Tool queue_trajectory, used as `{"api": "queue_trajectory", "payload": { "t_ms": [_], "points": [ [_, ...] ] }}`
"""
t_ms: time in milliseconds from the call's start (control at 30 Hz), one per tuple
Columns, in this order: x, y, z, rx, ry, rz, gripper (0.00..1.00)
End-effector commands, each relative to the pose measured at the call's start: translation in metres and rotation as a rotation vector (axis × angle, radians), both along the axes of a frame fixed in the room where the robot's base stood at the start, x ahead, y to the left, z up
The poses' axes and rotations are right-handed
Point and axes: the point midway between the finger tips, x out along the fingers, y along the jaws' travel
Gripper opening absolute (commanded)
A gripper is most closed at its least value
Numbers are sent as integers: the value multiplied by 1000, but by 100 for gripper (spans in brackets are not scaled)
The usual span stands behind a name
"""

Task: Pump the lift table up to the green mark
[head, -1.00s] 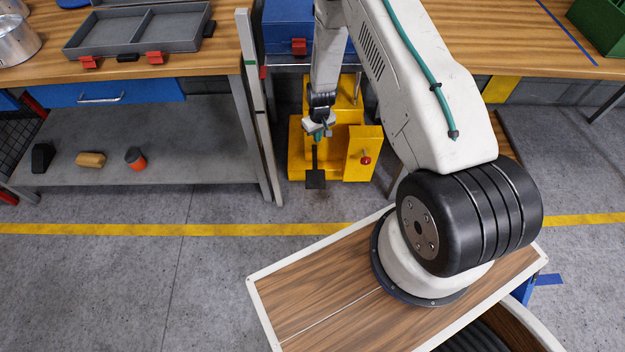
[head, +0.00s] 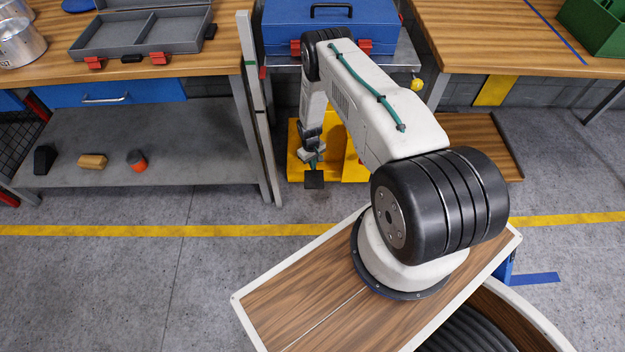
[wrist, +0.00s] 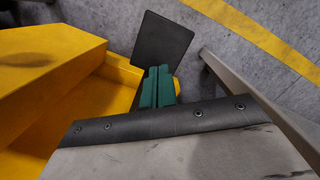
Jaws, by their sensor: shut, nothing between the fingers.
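The lift table has a yellow base (head: 296,150) and a grey top (head: 400,62) that carries a blue toolbox (head: 285,30). A black foot pedal (head: 314,180) sticks out at the front, low over the floor; it also shows in the wrist view (wrist: 162,45). My gripper (head: 313,163) is shut and empty, just above and behind the pedal pad. Its green fingers (wrist: 158,85) point toward the pad; I cannot tell whether they touch it. The green mark (head: 250,63) is on a pale upright post. A small red pointer (head: 263,73) beside the post sits slightly below the mark.
A workbench (head: 225,60) with a grey tray (head: 140,40) stands left, with a lower shelf (head: 190,140) holding small parts. Another bench (head: 470,55) with a green crate (head: 598,30) stands right. The floor in front is clear, with a yellow line (head: 200,230).

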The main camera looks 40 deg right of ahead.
Motion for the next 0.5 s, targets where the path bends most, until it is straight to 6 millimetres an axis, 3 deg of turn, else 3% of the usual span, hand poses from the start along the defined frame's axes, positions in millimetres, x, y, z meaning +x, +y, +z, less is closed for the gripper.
{"api": "queue_trajectory", "payload": {
  "t_ms": [167, 500],
  "points": [
    [-1, 0, -7, 0, 0, 0, 0],
    [-6, 0, -49, 1, 1, 0, 0]
  ]
}}
